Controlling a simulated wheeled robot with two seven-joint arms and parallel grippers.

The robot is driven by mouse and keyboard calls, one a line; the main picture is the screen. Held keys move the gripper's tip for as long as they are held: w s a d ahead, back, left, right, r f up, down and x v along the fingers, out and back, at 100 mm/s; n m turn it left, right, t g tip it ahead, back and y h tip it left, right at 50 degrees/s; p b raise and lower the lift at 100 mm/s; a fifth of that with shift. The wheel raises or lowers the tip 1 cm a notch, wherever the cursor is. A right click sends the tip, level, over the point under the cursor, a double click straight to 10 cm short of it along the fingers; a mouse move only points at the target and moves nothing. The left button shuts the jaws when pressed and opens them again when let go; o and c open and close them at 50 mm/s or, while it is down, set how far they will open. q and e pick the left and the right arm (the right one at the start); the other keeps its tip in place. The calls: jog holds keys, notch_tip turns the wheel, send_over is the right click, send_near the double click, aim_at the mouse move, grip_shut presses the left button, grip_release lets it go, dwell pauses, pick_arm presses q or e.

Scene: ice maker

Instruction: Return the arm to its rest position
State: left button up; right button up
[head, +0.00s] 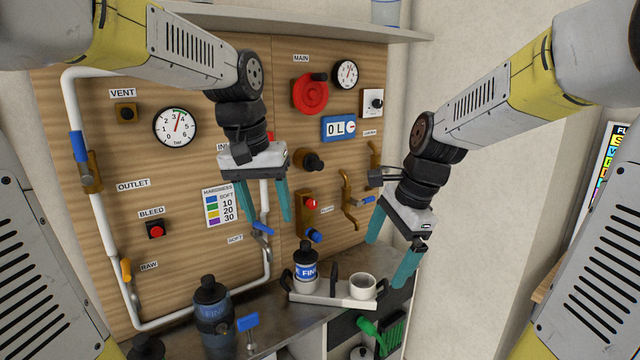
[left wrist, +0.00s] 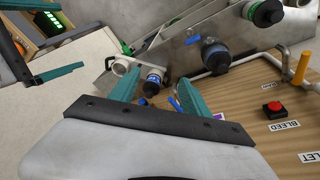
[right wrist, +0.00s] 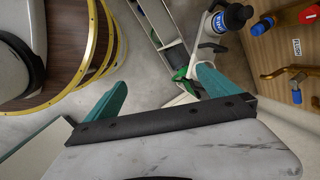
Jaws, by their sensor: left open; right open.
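My left gripper (head: 267,210) hangs open and empty in front of the middle of the wooden panel (head: 190,75). Its teal fingers also show in the left wrist view (left wrist: 158,92), apart and with nothing between them. My right gripper (head: 391,259) is open and empty, in front of the panel's right edge and above the right end of the counter. Its two fingers show wide apart in the right wrist view (right wrist: 160,88). Both arms reach in from the upper corners of the head view. Neither gripper is seen holding anything.
A white tray (head: 327,299) on the metal counter carries a dark-capped bottle (head: 305,270) and a white cup (head: 362,287). A larger dark bottle (head: 211,318) stands left. The panel carries gauges, a red valve wheel (head: 309,94), levers and white pipe. A shelf (head: 300,22) runs above.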

pick_arm(q)
jog(key=s+a+f+t, duration=0.1)
jog(key=s+a+t, duration=0.1)
jog(key=s, duration=0.4)
jog(key=s+a+f+t, duration=0.2)
jog(key=s, duration=0.4)
jog(key=shift+s+a+n+h, duration=0.15)
jog(key=shift+s+n+h, duration=0.05)
jog(key=shift+n+h, duration=0.2)
pick_arm(e)
jog(key=s+d+r+n+t, duration=0.1)
jog(key=s+r+n+t, duration=0.3)
jog(key=s+n, duration=0.7)
jog(key=r+n, duration=0.1)
jog(key=n, duration=0.3)
jog(key=shift+r+t+h, duration=0.3)
jog(key=shift+r, duration=0.1)
